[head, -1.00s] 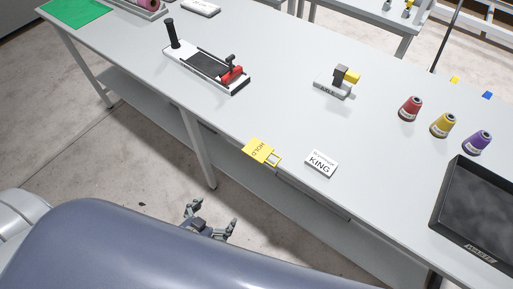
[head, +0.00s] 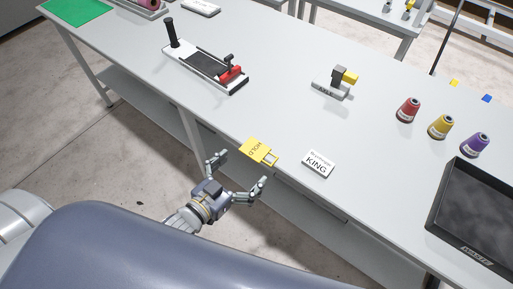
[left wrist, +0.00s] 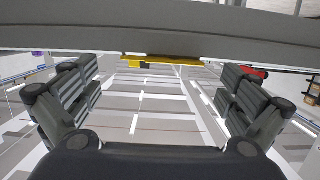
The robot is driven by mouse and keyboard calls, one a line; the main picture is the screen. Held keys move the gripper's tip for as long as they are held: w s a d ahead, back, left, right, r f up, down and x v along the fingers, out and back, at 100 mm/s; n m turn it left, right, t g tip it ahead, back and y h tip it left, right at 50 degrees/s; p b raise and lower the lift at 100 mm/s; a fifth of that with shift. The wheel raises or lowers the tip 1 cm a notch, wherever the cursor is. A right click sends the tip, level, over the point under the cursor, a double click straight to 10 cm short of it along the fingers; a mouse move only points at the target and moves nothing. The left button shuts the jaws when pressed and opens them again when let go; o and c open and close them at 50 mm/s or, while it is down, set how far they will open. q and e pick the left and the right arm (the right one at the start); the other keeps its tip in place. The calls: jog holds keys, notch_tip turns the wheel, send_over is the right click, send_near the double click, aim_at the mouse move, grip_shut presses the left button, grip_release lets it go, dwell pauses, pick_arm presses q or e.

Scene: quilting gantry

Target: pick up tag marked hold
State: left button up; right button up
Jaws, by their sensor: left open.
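The yellow tag marked HOLD (head: 256,148) lies at the front edge of the grey table, with a pale end piece pointing right. In the left wrist view the yellow tag (left wrist: 160,60) shows edge-on at the table's edge, ahead of and between the fingers. My left gripper (head: 238,171) is open and empty, just in front of the table edge, close to the tag and apart from it. Its two fingers (left wrist: 160,103) also show spread in the left wrist view. My right gripper is not in view.
A white KING box (head: 318,163) lies right of the tag. A board with a black handle and red part (head: 206,68) sits farther back. Thread cones (head: 441,126) and a black tray (head: 478,215) stand on the right. The table (head: 290,120) is clear behind the tag.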

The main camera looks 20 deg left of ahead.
aim_at(256, 156)
pick_arm(q)
jog(key=shift+p+x, duration=0.75)
jog(key=shift+x, duration=1.6)
jog(key=shift+w, duration=0.45)
jog(key=c, duration=0.6)
